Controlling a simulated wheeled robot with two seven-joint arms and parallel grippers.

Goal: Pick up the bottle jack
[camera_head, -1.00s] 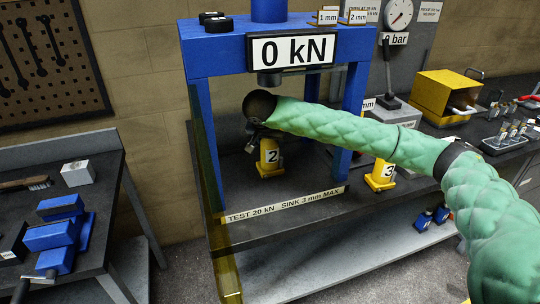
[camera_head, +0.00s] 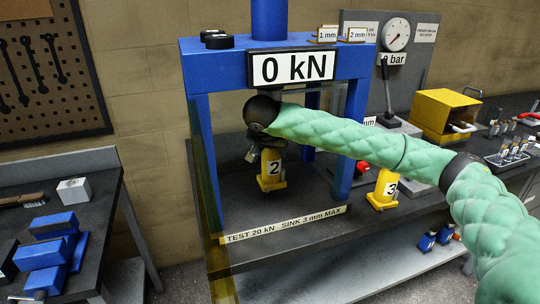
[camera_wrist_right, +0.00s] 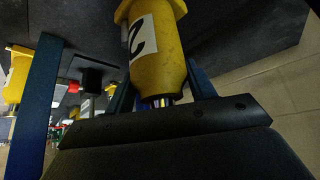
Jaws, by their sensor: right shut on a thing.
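The yellow bottle jack (camera_head: 271,170) marked 2 is inside the blue press frame (camera_head: 204,130), over the dark press bed (camera_head: 235,222). My right gripper (camera_head: 267,146) is shut on its top end, reaching in from the right under the press head. The wrist view shows the yellow body of the jack (camera_wrist_right: 158,50) with its label and its narrow metal neck at the dark gripper. The jack looks slightly raised, but any gap under its base is hard to tell. My left gripper is not in view.
Another yellow jack (camera_head: 383,190) marked 3 stands right of the press. A yellow box (camera_head: 443,115) and a gauge panel (camera_head: 397,37) are behind my right arm. The press's right post (camera_head: 349,140) is close to my forearm. A side bench (camera_head: 100,195) with blue blocks is at left.

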